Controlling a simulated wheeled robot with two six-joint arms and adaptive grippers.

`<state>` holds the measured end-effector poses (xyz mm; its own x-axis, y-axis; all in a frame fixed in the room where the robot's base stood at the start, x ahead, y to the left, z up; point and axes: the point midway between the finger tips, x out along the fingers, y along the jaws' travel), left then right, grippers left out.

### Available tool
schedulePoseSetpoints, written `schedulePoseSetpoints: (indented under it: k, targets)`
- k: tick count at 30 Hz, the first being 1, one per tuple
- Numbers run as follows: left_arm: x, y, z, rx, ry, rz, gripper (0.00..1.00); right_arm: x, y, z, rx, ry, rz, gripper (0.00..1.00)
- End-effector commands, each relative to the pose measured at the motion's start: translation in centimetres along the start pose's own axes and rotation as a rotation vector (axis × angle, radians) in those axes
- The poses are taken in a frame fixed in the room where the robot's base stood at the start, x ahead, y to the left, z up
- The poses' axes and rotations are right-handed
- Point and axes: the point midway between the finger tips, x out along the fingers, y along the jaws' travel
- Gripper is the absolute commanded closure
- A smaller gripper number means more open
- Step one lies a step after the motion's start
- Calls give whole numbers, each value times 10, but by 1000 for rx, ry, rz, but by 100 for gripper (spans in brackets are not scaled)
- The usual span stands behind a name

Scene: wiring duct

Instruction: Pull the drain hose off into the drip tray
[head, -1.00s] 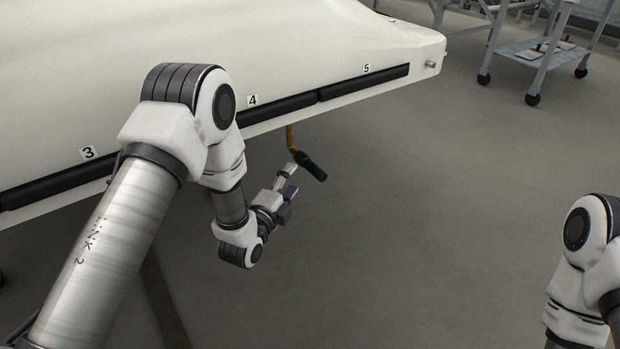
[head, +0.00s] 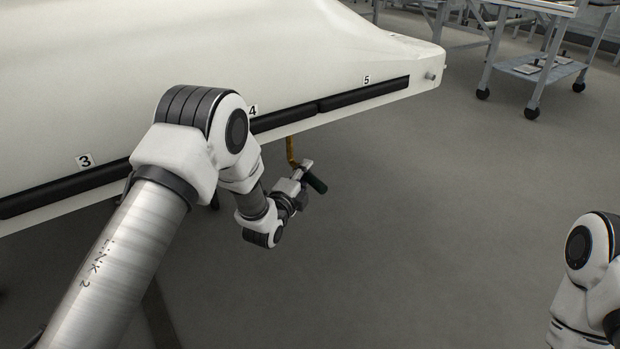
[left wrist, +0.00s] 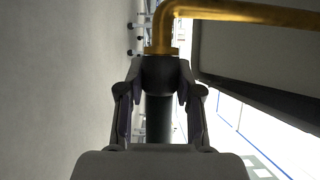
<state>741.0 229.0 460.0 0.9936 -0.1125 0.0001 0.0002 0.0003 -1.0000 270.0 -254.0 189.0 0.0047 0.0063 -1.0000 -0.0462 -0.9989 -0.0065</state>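My left gripper (head: 303,176) is at the hose. Contact at the collar is unclear. My right gripper is out of view. I see no drip tray.
The white body carries a black duct strip (head: 365,93) with numbered labels just above the hose. A grey wheeled trolley (head: 530,68) stands at the back right. My right arm (head: 590,265) is at the right edge. The middle floor is clear.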

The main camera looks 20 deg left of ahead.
Motion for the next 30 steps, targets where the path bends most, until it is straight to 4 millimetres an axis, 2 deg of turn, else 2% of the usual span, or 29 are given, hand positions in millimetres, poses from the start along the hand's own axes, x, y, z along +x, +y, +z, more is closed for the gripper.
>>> schedulePoseSetpoints:
  k: [8,30]
  targets:
    - [-1,0,-2,0,0,0,97,-1,0,0,0,0,0,60]
    - [-19,0,-32,-1,1,2,97,-11,0,0,0,0,0,60]
